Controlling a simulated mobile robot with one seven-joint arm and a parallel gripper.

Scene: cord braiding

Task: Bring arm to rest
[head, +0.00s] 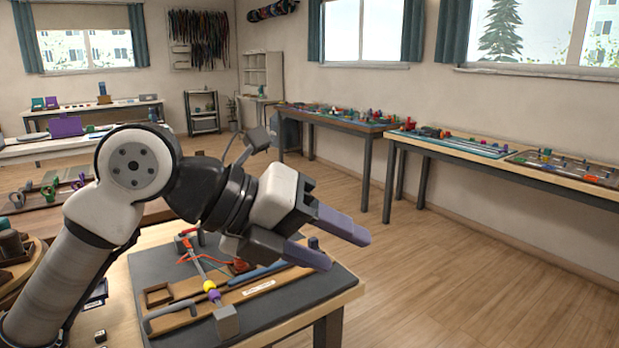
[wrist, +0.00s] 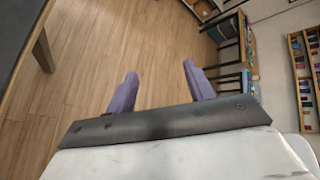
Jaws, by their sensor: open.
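My gripper (head: 337,243) is open and empty, held above the right part of the near table, with its purple fingers pointing to the right. In the wrist view, both fingers of my gripper (wrist: 160,82) stand apart with only floor between them. Below the arm, the near table has a dark mat (head: 316,290) with a wooden board (head: 184,320), a cord with yellow and purple beads (head: 209,286), and a grey block (head: 227,321). An orange-red cord piece (head: 240,266) lies behind the board, partly hidden by my gripper.
Two long tables with tools and trays stand along the right wall, one at the middle (head: 345,124) and one at the right (head: 480,160). A shelf unit (head: 202,112) stands at the back. The wooden floor (head: 440,290) to the right of the near table is clear.

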